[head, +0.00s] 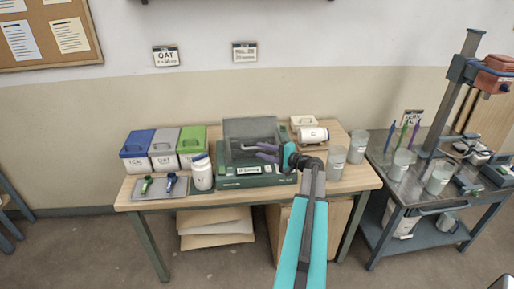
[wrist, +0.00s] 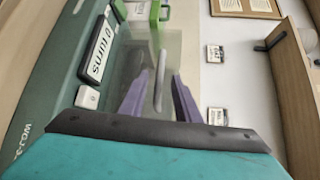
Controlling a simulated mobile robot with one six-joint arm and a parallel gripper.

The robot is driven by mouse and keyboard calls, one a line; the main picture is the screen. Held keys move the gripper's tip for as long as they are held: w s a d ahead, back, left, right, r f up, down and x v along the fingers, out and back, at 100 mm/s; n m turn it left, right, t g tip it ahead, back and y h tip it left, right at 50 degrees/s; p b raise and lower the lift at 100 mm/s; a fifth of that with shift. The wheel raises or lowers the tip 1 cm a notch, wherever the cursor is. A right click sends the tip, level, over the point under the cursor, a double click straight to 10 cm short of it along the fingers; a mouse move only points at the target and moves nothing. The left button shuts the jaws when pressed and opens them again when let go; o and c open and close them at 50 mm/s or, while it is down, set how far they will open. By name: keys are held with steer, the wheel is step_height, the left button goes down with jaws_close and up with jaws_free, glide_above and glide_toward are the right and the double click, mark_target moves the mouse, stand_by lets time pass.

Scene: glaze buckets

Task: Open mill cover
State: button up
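The green mill (head: 258,181) stands in the middle of the wooden table. Its see-through smoky cover (head: 245,128) sits down over it and looks closed. My gripper (head: 260,151) reaches in from the right, its purple fingers at the front of the cover. In the wrist view my gripper (wrist: 161,75) has its fingers apart, with a grey bar (wrist: 160,60), seemingly the cover's handle, between them. Gaps show on both sides of the bar. Contact with the cover is unclear.
Blue, grey and green-lidded bins (head: 164,150) stand left of the mill. A white jar (head: 201,172) is close to its left side. A white roll or jar (head: 313,135) and clear beakers (head: 336,162) are to the right. A metal cart (head: 420,185) stands farther right.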

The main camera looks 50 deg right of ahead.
mark_target(252, 140)
steer(key=shift+w+a+f+p, duration=0.15)
steer(key=shift+w+p, duration=0.1)
steer(key=shift+w, duration=0.55)
steer(key=shift+w+f+p, duration=0.1)
steer(key=shift+w+p, duration=0.1)
steer(key=shift+w, duration=0.6)
jaws_close()
